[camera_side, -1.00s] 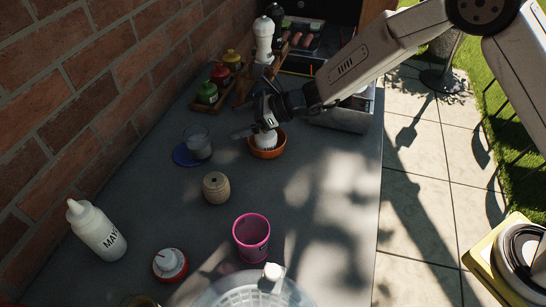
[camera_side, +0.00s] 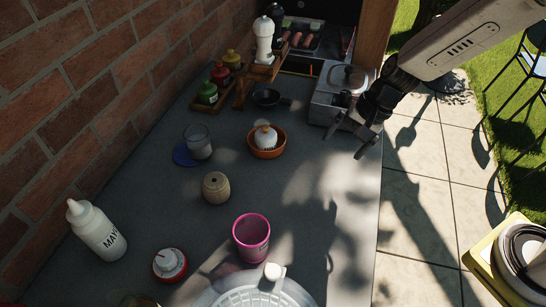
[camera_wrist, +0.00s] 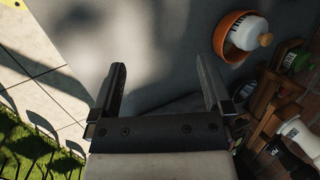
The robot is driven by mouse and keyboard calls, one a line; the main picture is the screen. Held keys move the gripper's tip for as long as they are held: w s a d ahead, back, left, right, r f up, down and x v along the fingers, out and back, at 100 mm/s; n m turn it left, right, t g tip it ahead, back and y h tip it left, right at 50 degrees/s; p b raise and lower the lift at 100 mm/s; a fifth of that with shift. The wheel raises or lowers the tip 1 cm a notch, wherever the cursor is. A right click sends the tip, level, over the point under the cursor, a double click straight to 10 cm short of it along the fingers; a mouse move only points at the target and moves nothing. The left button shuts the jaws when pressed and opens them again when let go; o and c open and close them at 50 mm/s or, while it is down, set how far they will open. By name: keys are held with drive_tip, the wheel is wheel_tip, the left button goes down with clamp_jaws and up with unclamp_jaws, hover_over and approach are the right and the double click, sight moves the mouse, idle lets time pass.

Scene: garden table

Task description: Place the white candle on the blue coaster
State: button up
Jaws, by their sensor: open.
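A pale grey glass (camera_side: 198,141), seemingly the white candle in its holder, stands upright at the blue coaster (camera_side: 181,155). The glass overlaps the right part of the coaster; I cannot tell whether its whole base rests on it. My gripper (camera_side: 346,146) is open and empty, well to the right of both, near the table's right edge beside a metal box. In the wrist view its two fingers (camera_wrist: 160,65) are spread with only table between them. Neither the glass nor the coaster shows in the wrist view.
An orange bowl (camera_side: 267,151) holding a white, wooden-knobbed object (camera_side: 265,138) stands between my gripper and the glass. A wooden pot (camera_side: 216,188), pink cup (camera_side: 251,238), MAYO bottle (camera_side: 97,230) and red-and-white container (camera_side: 170,264) stand nearer. The brick wall (camera_side: 90,80) borders the left.

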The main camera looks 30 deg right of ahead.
drive_tip(key=s+d+r+n+h, duration=0.1)
drive_tip(key=s+d+n+h, duration=0.3)
drive_tip(key=s+d+n, duration=0.5)
drive_tip(key=shift+d+t, duration=0.4)
drive_tip(key=shift+d, duration=0.35)
